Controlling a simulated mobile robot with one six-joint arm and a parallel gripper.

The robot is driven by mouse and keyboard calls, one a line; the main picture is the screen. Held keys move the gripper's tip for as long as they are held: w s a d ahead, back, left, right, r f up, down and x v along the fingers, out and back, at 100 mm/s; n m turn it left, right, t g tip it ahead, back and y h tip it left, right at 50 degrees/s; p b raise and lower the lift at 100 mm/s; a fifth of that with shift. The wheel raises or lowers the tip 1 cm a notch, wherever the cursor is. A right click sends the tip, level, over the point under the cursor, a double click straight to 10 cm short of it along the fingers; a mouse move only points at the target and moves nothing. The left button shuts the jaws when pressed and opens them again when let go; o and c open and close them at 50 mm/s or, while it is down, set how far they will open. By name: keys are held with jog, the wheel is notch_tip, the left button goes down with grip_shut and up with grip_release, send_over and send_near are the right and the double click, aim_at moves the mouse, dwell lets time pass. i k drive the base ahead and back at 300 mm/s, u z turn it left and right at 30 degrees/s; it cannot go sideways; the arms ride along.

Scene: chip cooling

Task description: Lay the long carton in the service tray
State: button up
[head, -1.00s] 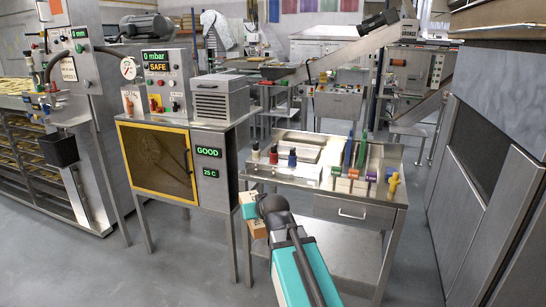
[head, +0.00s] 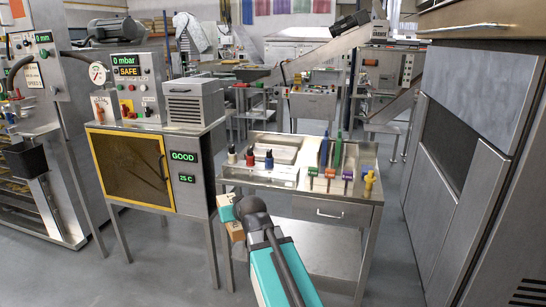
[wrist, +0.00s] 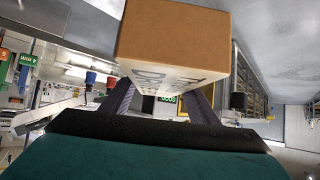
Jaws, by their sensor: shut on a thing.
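The long carton (wrist: 172,35) is brown cardboard with a pale printed side. In the wrist view it sits between the two dark fingers of my gripper (wrist: 158,103), which is shut on it. In the head view the carton (head: 235,230) shows as a small brown end beside my gripper (head: 229,212), held in front of the steel bench and below its top. A shallow pale tray (head: 284,154) lies on the bench top, behind small bottles; I cannot tell for sure that it is the service tray.
The steel bench (head: 345,215) also carries small bottles (head: 250,156), a rack of coloured-handled tools (head: 330,172) and a yellow fitting (head: 369,184). A yellow-framed vacuum cabinet (head: 130,170) stands left of it. Steel cabinets (head: 450,180) stand at the right. Grey floor (head: 398,255) is clear between.

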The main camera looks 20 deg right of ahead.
aim_at(276, 156)
jog(key=z, duration=0.25)
jog(key=i, duration=1)
jog(key=u, duration=0.3)
